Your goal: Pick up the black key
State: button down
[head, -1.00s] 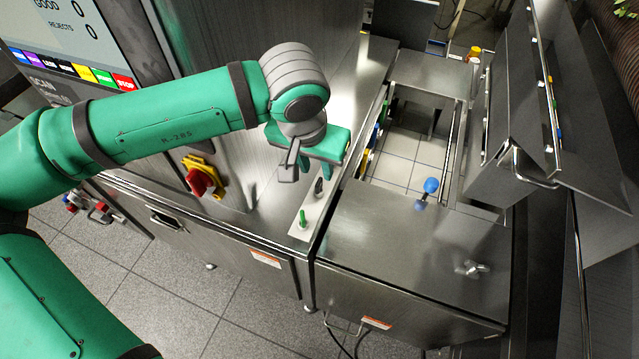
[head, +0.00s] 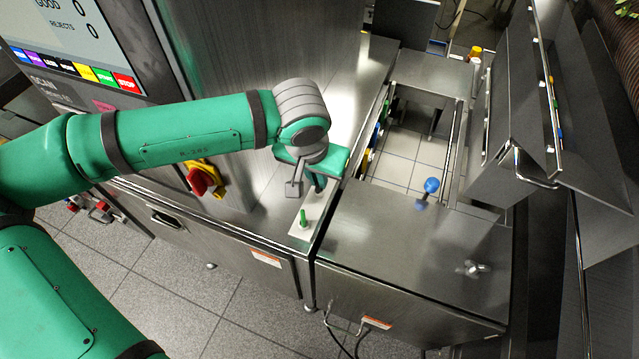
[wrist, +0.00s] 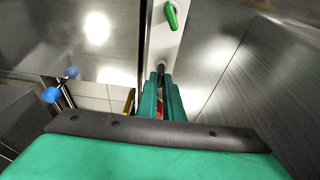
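My gripper (head: 316,184) points down over the white strip (head: 304,224) on the steel counter, at the spot where the black key stood. In the wrist view its two green fingers (wrist: 162,82) lie close together with a narrow gap. A small dark piece, probably the black key (wrist: 161,68), shows at the fingertips. The rest of it is hidden by the fingers, and I cannot tell whether they grip it. A green key (head: 303,217) stands upright on the same strip, nearer the front; it also shows in the wrist view (wrist: 171,15).
A red and yellow rotary switch (head: 202,179) sits on the machine front at left. To the right is an open bay with a blue knob (head: 431,185) near its edge. A steel lid stands raised at far right. The steel top (head: 400,250) in front is mostly clear.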

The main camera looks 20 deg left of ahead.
jog(key=shift+r, duration=0.1)
jog(key=shift+r, duration=0.5)
jog(key=shift+w+v, duration=0.1)
jog(key=shift+v, duration=0.5)
jog(key=shift+w+v, duration=0.15)
jog(key=shift+v, duration=0.45)
jog(key=s+d+r, duration=0.3)
jog(key=s+r, duration=0.1)
jog(key=s, duration=0.2)
jog(key=s+d+r, duration=0.2)
jog(key=s+r, duration=0.3)
jog(key=s, duration=0.1)
jog(key=shift+s+d+r, duration=0.3)
jog(key=shift+s+d, duration=0.05)
jog(key=shift+w, duration=0.1)
